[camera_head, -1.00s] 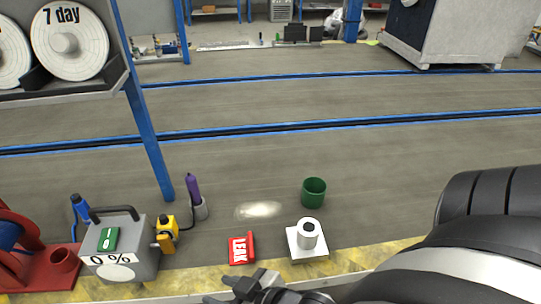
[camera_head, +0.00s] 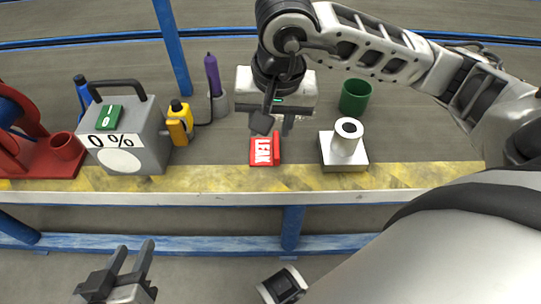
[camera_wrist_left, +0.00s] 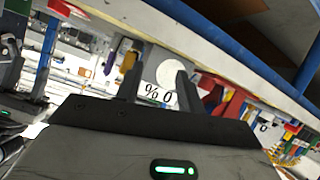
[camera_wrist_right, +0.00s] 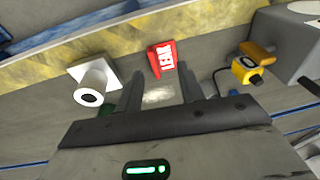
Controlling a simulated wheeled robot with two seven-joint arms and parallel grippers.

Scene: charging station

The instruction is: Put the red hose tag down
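The red hose tag (camera_head: 262,152), with white LEAK lettering, rests on the bench near the yellow front strip. My right gripper (camera_head: 275,126) is above and just behind it, fingers pointing down. In the right wrist view the tag (camera_wrist_right: 162,60) shows beyond the two spread fingertips (camera_wrist_right: 160,84), lined up with the gap; nothing is held. My left gripper (camera_head: 128,262) is open and empty, low in front of the bench. Its spread fingers (camera_wrist_left: 158,82) also show in the left wrist view, facing the grey 0 % box (camera_wrist_left: 152,95).
A white block with a round post (camera_head: 345,150) stands right of the tag, a green cup (camera_head: 355,96) behind it. Left are the grey 0 % box (camera_head: 150,130), a yellow device (camera_head: 179,122), a purple-handled tool (camera_head: 212,75) and a red reel (camera_head: 30,150). The bench's front edge (camera_head: 230,198) runs across.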

